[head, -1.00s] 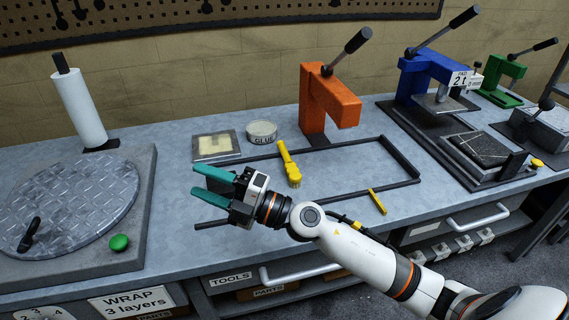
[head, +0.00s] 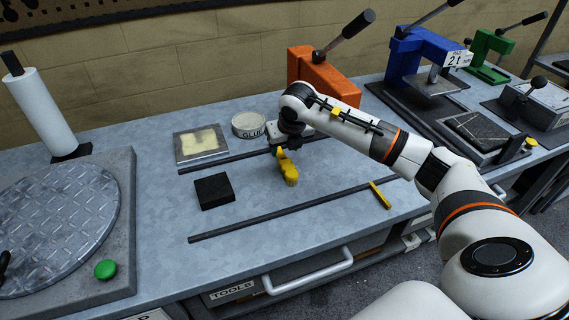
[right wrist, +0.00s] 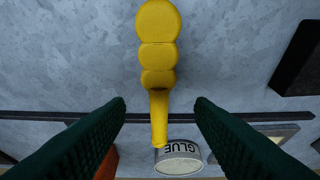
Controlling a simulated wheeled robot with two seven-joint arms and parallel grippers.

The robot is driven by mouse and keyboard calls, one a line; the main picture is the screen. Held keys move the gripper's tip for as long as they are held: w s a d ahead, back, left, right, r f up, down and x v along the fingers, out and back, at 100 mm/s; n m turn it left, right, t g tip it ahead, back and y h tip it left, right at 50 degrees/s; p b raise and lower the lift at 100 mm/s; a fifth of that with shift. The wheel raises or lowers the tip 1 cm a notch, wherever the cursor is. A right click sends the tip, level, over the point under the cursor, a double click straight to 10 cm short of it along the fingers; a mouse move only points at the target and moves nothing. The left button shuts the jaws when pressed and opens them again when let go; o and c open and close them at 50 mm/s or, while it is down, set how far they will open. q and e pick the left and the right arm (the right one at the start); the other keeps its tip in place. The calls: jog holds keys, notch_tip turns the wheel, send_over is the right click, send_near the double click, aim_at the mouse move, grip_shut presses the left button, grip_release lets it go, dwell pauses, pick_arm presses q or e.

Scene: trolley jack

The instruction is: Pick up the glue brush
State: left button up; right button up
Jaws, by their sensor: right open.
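The yellow glue brush (head: 288,168) lies on the grey bench, inside the black rail frame. Part of it is hidden by my right arm in the head view. In the right wrist view the brush (right wrist: 158,48) has its thick lobed end at the top, and its narrower handle runs down between my fingers. My right gripper (right wrist: 160,104) is open, with its dark green fingers on either side of the handle and a gap on each side. The fingers are mostly hidden in the head view. My left gripper is not in view.
A round glue tin (head: 249,125) stands just behind the brush, beside a square glue-smeared plate (head: 201,144). A black block (head: 214,190) lies to the left. An orange press (head: 322,78) stands behind my arm. Black rails (head: 290,212) edge the area.

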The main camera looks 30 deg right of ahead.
aim_at(282, 154)
jog(key=x, duration=0.5)
jog(key=p+x, duration=0.1)
jog(key=x, duration=0.1)
jog(key=shift+w+d+f, duration=0.1)
jog(key=shift+w+d, duration=0.05)
jog(key=shift+w, duration=0.35)
jog(key=shift+c, duration=0.3)
grip_shut()
notch_tip(282, 154, up, 10)
jog(key=shift+r+b, duration=0.1)
jog(key=shift+b, duration=0.4)
jog(key=c, duration=0.5)
grip_release()
jog(key=shift+c, duration=1.4)
